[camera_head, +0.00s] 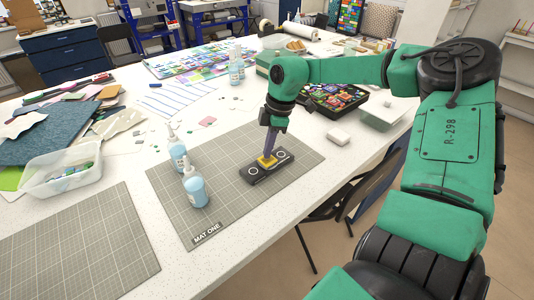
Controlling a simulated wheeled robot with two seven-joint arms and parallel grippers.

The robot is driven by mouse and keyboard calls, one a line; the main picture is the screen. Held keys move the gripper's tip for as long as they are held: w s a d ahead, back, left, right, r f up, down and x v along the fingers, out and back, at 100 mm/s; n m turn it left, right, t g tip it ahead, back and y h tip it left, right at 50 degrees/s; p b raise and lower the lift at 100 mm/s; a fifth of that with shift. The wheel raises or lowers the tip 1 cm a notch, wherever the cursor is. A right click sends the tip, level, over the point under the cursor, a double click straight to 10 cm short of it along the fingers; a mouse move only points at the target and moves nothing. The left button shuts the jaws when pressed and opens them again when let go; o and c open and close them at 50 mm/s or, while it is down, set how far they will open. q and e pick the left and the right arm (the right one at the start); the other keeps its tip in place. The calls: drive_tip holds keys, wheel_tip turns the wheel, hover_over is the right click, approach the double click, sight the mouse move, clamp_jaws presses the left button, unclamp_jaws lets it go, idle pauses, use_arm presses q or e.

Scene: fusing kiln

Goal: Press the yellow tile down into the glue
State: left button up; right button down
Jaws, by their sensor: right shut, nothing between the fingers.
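The yellow tile (265,164) lies on the middle of a dark rectangular base (254,176) on the grey cutting mat marked MAT ONE (222,218). White ring marks show on the base on either side of the tile. My right gripper (267,155) points down with its fingertips shut and empty, at the tile; they seem to touch its top, and they partly cover it. Glue under the tile cannot be seen. My left gripper is not in view.
Two bottles of pale blue liquid (194,188) stand on the mat left of the base. A white block (338,136) and a tray of coloured pieces (335,97) lie to the right. A clear tub (62,178) stands at the left. The mat's front part is clear.

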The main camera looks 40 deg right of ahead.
drive_tip(key=shift+w+a+p+v, duration=0.15)
drive_tip(key=shift+p+v, duration=0.35)
drive_tip(key=shift+v, duration=0.45)
drive_tip(key=shift+w+a+p+v, duration=0.1)
drive_tip(key=shift+a+p+v, duration=0.1)
drive_tip(key=shift+p+v, duration=0.55)
drive_tip(key=shift+w+a+p+v, duration=0.15)
drive_tip(key=shift+p+v, duration=0.1)
drive_tip(key=shift+v, duration=0.9)
drive_tip(key=shift+r, duration=0.2)
